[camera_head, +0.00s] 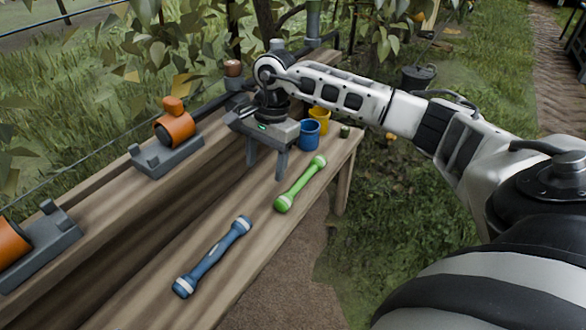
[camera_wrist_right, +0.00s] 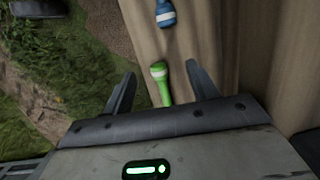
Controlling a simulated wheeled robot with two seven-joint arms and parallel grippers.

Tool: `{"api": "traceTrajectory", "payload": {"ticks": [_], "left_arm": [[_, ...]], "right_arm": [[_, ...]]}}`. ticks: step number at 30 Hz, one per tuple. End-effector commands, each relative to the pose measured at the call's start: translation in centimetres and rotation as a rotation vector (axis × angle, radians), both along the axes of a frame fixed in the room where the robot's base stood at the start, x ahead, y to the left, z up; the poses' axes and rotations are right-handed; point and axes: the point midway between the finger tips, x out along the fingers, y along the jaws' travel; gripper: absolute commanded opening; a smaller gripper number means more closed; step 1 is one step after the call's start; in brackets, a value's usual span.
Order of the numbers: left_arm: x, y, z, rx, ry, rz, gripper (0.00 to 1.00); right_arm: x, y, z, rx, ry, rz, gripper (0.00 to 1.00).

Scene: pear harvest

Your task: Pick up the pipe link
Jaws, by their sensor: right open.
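Two pipe links with white bands near their ends lie on the wooden bench. The green pipe link (camera_head: 299,186) is nearer my right gripper, and the blue pipe link (camera_head: 212,258) lies toward the front. My right gripper (camera_head: 266,172) is open and empty, pointing down over the bench just left of the green link in the head view. In the right wrist view, one end of the green link (camera_wrist_right: 160,84) shows between the spread fingers, and its far end is hidden behind the gripper body. The blue link's end (camera_wrist_right: 165,14) shows beyond. My left gripper is not in view.
A blue cup (camera_head: 309,136) and a yellow cup (camera_head: 320,120) stand beside my right gripper. Orange fittings in grey holders (camera_head: 172,155) line the raised left ledge (camera_head: 100,214). A dark bucket (camera_head: 418,77) stands on the grass. Bare bench surrounds the links.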

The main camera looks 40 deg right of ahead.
Motion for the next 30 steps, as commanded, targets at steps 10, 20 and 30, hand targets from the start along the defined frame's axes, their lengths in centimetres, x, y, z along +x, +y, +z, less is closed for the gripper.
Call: {"api": "traceTrajectory", "payload": {"ticks": [10, 20, 30], "left_arm": [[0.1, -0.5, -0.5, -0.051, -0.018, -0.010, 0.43], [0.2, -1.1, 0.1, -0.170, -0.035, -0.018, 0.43], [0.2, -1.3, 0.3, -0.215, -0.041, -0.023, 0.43]], "right_arm": [[0.1, -5.3, -1.5, -0.181, 0.014, 0.019, 0.58], [0.1, -5.2, -8.3, -0.177, 0.011, 0.017, 0.58], [0.1, -5.2, -10.5, -0.176, 0.009, 0.018, 0.58]]}}
